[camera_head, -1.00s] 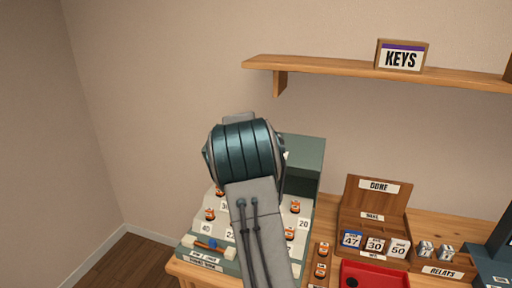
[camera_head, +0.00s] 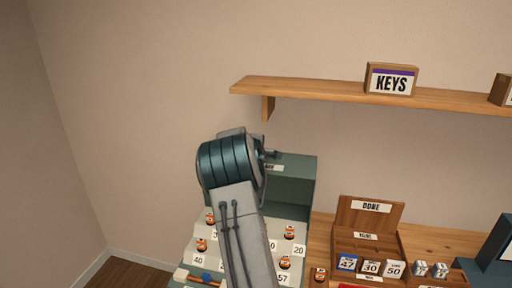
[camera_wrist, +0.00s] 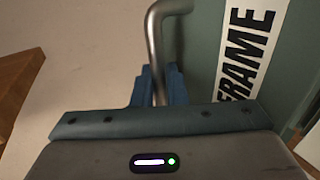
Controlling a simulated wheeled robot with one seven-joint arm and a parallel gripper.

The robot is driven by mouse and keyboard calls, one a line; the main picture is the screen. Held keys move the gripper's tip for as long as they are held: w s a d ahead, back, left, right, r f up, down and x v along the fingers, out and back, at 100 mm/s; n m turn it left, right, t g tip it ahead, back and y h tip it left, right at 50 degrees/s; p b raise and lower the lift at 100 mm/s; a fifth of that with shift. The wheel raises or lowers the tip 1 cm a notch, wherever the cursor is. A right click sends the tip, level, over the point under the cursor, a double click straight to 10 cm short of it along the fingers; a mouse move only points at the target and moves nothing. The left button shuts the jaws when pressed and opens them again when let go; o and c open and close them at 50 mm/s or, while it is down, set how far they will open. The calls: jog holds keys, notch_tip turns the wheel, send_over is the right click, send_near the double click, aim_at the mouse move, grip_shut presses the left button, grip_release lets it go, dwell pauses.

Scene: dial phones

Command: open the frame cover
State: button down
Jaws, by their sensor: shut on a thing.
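The frame cover is a grey-green panel (camera_wrist: 205,50) with a white "FRAME" label (camera_wrist: 245,45) in the wrist view. A bent metal handle (camera_wrist: 153,35) stands out from it. My gripper (camera_wrist: 160,85) is shut on this handle, with its blue fingers either side of the bar. In the head view the grey-green frame box (camera_head: 290,185) stands at the back of the table, partly hidden by my arm. My gripper (camera_head: 272,155) shows at the box's upper left edge.
A sloped board (camera_head: 283,250) with numbered tags and small orange-topped pieces lies before the box. A wooden "DONE" case (camera_head: 371,217) with number cards stands to the right.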

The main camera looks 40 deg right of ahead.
jog(key=shift+w+d+f+p, duration=0.15)
jog(key=shift+w+d+p, duration=0.25)
jog(key=shift+w+d, duration=0.1)
dwell(0.3)
jog(key=c, duration=1.8)
grip_release()
jog(key=shift+s, duration=0.1)
jog(key=b+v, duration=0.3)
jog(key=v, duration=1)
jog(key=shift+s+a+r+b, duration=0.15)
jog(key=shift+s+r+b, duration=0.05)
jog(key=shift+r+b, duration=0.15)
